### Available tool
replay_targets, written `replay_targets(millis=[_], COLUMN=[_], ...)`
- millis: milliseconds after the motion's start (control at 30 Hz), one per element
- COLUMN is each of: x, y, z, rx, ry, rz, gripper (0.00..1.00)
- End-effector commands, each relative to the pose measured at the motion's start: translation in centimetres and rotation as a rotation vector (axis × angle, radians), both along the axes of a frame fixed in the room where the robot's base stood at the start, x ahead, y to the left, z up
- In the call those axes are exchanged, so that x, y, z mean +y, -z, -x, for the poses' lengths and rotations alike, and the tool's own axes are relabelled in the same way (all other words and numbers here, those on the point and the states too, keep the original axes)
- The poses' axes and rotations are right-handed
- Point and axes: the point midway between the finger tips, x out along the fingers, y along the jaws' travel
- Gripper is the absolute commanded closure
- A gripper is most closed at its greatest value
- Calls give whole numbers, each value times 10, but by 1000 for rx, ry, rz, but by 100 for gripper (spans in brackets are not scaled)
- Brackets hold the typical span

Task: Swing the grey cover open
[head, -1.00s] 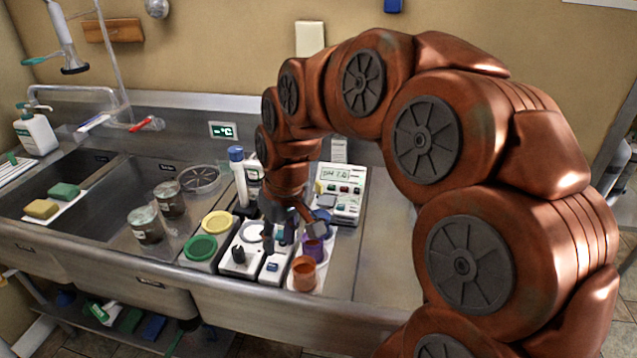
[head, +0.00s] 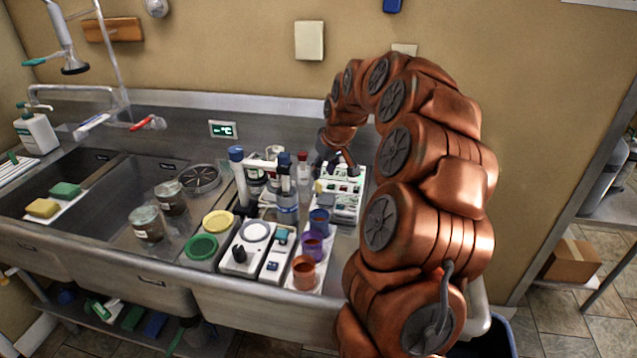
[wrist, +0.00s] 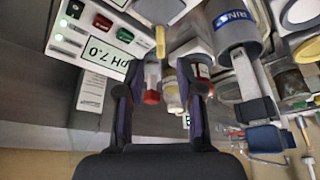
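A grey flap (wrist: 158,10), which looks like the grey cover, shows at the top of the wrist view with a yellow tab (wrist: 160,42) on its near edge. It lies beside the white pH meter (wrist: 100,30), whose display reads 7.0. My gripper (wrist: 160,72) is open, and nothing is held between its fingers. The yellow tab lies just beyond the gap between the fingertips in the picture; I see no contact. In the head view my gripper (head: 344,165) is over the back of the meter and partly hides it.
A grey cylinder (wrist: 235,28) stands close to the right finger. Red-capped and white-capped bottles show between the fingers. Blue, purple (head: 313,245) and orange (head: 304,270) cups stand in a row in front. Two jars and a sink are to the left.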

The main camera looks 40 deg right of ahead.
Motion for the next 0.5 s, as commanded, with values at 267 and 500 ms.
replay_targets(millis=[267,500], x=[1,-1], y=[33,56], z=[-13,-23], rx=[6,1], ry=[-1,0], rz=[-3,-1], gripper=[64,64])
